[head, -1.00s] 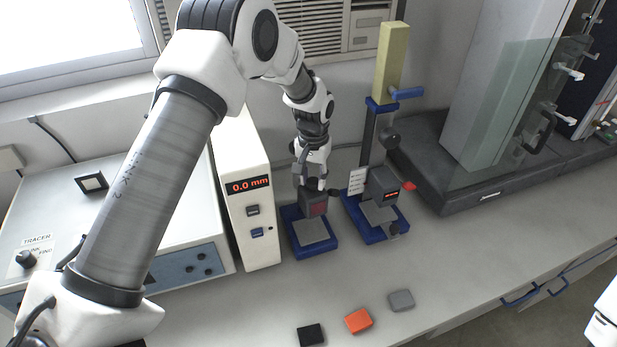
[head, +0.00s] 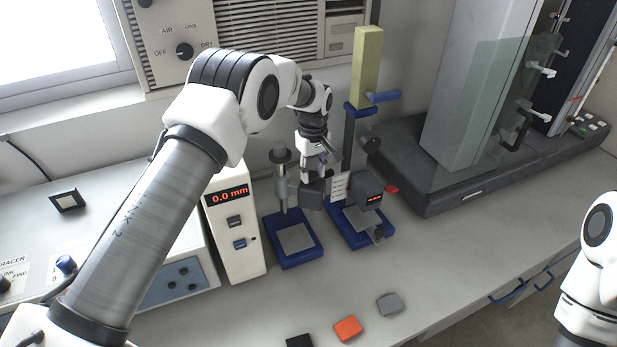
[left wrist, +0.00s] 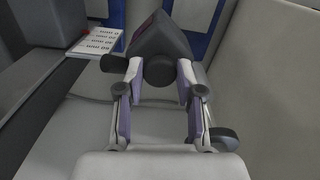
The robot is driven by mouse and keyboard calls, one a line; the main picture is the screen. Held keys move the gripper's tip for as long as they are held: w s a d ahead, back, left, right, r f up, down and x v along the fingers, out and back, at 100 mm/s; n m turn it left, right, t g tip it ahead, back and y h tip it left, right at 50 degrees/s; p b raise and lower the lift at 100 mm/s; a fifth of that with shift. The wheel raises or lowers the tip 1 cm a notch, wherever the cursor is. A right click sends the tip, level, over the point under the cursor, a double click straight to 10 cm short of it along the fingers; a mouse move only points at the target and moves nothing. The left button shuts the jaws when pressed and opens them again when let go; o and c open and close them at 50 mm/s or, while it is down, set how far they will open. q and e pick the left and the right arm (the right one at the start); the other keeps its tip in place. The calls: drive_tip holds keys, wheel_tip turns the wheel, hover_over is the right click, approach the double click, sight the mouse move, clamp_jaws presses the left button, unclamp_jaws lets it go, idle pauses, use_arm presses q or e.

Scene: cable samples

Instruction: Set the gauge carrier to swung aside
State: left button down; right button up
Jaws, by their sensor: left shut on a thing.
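The gauge carrier (head: 309,195) is a dark block on a post (head: 283,182) on the left blue base (head: 295,260). It points right of the post and toward the neighbouring stand, clear of the base's grey plate (head: 295,238). My left gripper (head: 318,172) is at the carrier. In the left wrist view the two fingers (left wrist: 160,72) close on a round dark knob (left wrist: 158,70) on the back of the carrier's dark housing (left wrist: 157,40). My right arm shows at the right edge, its gripper out of view.
A second blue stand (head: 362,236) with a tall column and a gauge head stands close on the right. A white readout box (head: 236,235) showing 0.0 mm stands on the left. Black, orange (head: 347,328) and grey (head: 390,303) blocks lie in front on the bench.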

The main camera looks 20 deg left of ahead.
use_arm(q)
drive_tip(key=n, duration=0.1)
drive_tip(key=w, duration=0.1)
drive_tip(key=n, duration=0.1)
drive_tip(key=shift+w+a+f+n, duration=0.25)
drive_tip(key=shift+w+f+n, duration=0.05)
drive_tip(key=shift+f, duration=0.05)
drive_tip(key=shift+w+a+n+b, duration=0.25)
drive_tip(key=shift+w+n, duration=0.15)
drive_tip(key=shift+n, duration=0.15)
drive_tip(key=shift+w+a+n+b, duration=0.1)
drive_tip(key=shift+w+n+b, duration=0.1)
drive_tip(key=shift+w+n, duration=0.25)
drive_tip(key=shift+s, duration=0.1)
drive_tip(key=c, duration=0.7)
unclamp_jaws()
drive_tip(key=r, duration=1.2)
drive_tip(key=shift+w+a, duration=0.3)
